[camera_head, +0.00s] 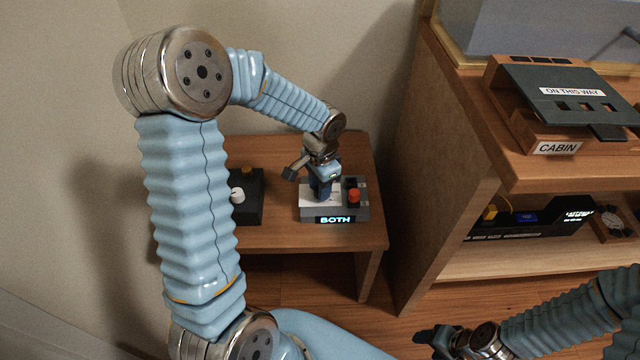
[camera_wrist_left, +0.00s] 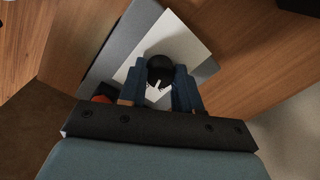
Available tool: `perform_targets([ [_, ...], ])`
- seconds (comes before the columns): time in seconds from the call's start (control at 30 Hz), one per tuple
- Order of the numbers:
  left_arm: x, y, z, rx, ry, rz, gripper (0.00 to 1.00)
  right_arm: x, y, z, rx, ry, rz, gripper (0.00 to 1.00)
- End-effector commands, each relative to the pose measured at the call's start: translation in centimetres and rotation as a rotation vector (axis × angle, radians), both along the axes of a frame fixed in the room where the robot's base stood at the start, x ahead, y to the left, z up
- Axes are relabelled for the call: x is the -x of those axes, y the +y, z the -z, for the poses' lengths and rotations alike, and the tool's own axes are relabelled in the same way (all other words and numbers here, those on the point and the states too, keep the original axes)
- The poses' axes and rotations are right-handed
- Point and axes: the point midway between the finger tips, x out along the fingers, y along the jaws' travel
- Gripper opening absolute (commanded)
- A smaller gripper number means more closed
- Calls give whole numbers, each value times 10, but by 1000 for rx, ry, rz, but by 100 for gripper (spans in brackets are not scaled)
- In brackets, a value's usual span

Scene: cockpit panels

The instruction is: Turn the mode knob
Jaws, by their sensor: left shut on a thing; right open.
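The mode panel (camera_head: 306,211) is a grey box with a white top face and a lit "BOTH" display, on the low wooden table. My left gripper (camera_head: 320,192) points down over its white face. In the left wrist view my left gripper (camera_wrist_left: 165,92) is shut on the black round mode knob (camera_wrist_left: 160,68), one finger on each side. A white pointer mark shows on the knob. In the head view the gripper hides the knob. My right gripper (camera_head: 437,338) is at the bottom right, away from the panel, open and empty as far as shows.
A red button (camera_head: 354,196) stands on the panel just right of the left gripper. A black box with a white knob (camera_head: 238,195) sits to the left.

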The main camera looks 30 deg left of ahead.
Motion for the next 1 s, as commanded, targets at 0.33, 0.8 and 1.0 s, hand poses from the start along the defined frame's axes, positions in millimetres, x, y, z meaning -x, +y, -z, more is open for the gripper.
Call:
perform_targets([
  [0.33,-1,1,-1,0,-3,142,2,1,1,-4,-2,1,-3,58],
  [0.8,-1,1,-1,0,-3,170,2,1,1,-4,-2,1,-3,58],
  [1.0,-1,1,-1,0,-3,169,48,1,1,-4,-2,1,-3,58],
])
